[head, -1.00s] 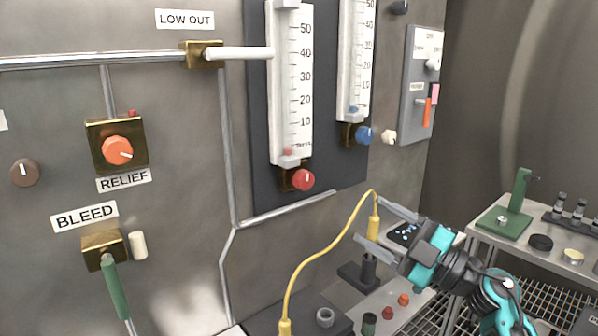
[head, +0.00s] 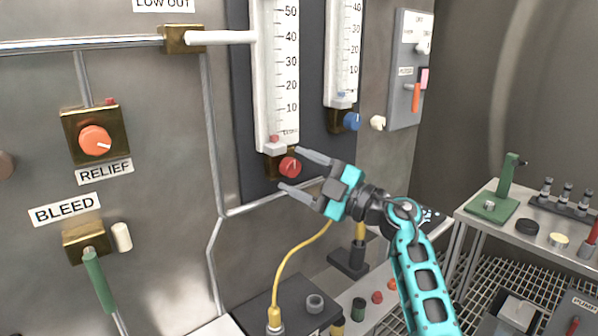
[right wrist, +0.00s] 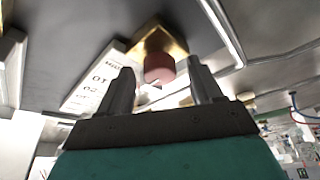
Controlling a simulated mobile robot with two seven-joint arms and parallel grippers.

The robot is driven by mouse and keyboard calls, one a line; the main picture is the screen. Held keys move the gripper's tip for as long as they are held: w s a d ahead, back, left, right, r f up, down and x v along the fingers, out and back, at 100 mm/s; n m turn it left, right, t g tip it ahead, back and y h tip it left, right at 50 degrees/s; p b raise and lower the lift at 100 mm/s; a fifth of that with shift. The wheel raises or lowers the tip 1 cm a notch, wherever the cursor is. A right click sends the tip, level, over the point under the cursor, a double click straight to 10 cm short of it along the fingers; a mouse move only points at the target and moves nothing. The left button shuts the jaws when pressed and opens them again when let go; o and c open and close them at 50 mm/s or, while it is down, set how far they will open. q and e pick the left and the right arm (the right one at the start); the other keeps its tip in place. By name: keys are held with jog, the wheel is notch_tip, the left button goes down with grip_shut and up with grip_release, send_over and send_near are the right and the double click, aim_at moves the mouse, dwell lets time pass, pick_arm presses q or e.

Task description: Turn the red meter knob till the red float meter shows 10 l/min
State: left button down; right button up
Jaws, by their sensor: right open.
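The red meter knob (head: 290,166) sits on a brass block below the left float meter (head: 275,80). A small red float (head: 274,139) rests at the bottom of that meter's scale, below the 10 mark. My right gripper (head: 288,168) is open, with its two fingers spread above and below the knob in the head view. In the right wrist view the knob (right wrist: 159,67) shows between and beyond the fingertips (right wrist: 160,70), with a gap to each. I cannot tell how far the fingertips are from it in depth. My left gripper is not in view.
A blue knob (head: 351,121) sits under the second meter to the right, with a cream knob (head: 377,123) beside it. A pipe runs just below the red knob. A yellow cable (head: 290,262) hangs below. The orange RELIEF knob (head: 95,140) is at left.

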jog(key=shift+w+a, duration=0.2)
jog(key=shift+c, duration=0.5)
jog(key=c, duration=1)
jog(key=shift+o, duration=0.2)
jog(key=shift+r, duration=0.1)
